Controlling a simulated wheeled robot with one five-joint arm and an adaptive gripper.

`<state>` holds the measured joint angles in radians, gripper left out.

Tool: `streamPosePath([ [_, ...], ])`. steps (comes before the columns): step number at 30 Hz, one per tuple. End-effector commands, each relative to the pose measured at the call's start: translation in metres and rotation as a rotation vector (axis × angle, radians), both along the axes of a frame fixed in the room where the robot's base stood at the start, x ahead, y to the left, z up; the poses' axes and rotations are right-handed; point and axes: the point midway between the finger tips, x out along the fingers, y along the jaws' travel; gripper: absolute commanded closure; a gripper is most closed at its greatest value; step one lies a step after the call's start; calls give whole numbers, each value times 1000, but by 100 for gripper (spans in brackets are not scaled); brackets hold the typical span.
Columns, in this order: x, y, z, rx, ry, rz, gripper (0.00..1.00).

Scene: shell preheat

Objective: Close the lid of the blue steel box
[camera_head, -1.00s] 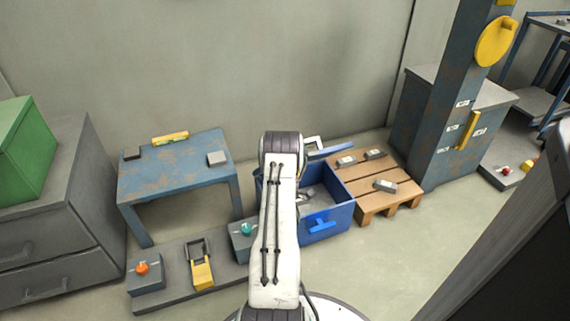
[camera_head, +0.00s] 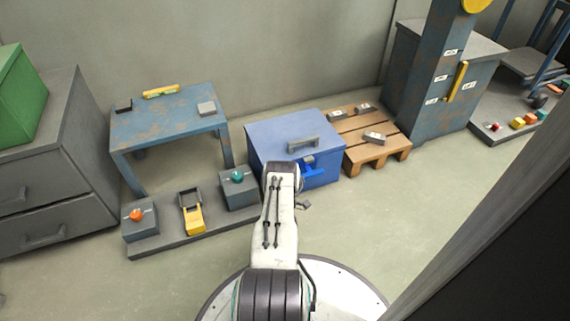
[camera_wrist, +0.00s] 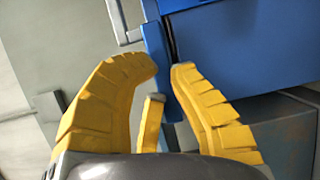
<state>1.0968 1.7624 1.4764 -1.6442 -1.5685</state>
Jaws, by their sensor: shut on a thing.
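The blue steel box (camera_head: 265,158) stands in the middle of the head view. Its lid (camera_head: 275,131) lies over the top and hides the inside. A grey handle (camera_head: 303,146) sits on the lid, and a bright blue latch-like part (camera_head: 308,168) is on the front. I cannot tell whether the lid is fully seated. My gripper is hidden behind my arm in the head view. In the wrist view my gripper (camera_wrist: 164,72) has its yellow fingers on either side of a narrow blue part of the box (camera_wrist: 158,50), shut on it. I cannot tell exactly which part.
A wooden pallet (camera_head: 354,144) with small grey blocks stands right of the box. A worn blue table (camera_head: 180,119) is at the left. A low grey plinth (camera_head: 165,243) with an orange and a teal button lies in front. Open floor is at the right front.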

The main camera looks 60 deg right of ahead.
Motion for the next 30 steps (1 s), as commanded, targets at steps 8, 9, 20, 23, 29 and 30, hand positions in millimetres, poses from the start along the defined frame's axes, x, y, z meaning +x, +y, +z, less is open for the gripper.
streamPosePath([
  [8,14,-8,-12,-34,-15,15,100],
  [9,14,-9,-14,-34,-15,15,100],
  [20,14,-8,-24,-32,-11,15,100],
  [23,14,-8,-24,-32,-11,15,100],
  [29,14,-8,-25,-31,-10,15,72],
  [30,14,-8,-25,-31,-10,15,68],
])
